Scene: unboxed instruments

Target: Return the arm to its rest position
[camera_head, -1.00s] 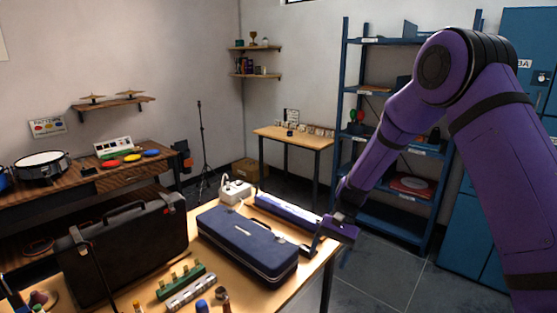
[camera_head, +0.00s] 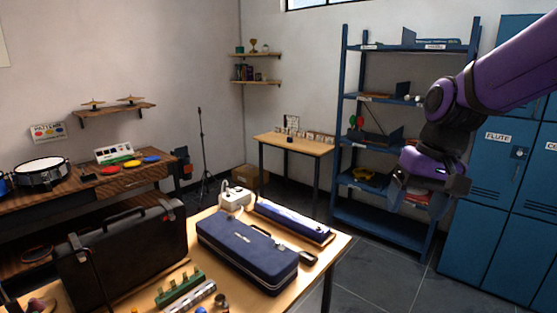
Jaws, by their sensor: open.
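My arm (camera_head: 510,70) is purple with black joints and reaches in from the upper right edge. My gripper (camera_head: 420,202) hangs in the air at the end of it, fingers pointing down, in front of the blue shelf rack and to the right of the wooden table. It is open, and I see nothing between the fingers. It is clear of the table and the cases.
A dark blue case (camera_head: 245,250), a long blue case (camera_head: 293,222) and a black case (camera_head: 125,255) are on the wooden table (camera_head: 325,268). The blue rack (camera_head: 372,215) and blue lockers (camera_head: 485,235) stand behind my gripper. Open floor (camera_head: 385,275) lies below it.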

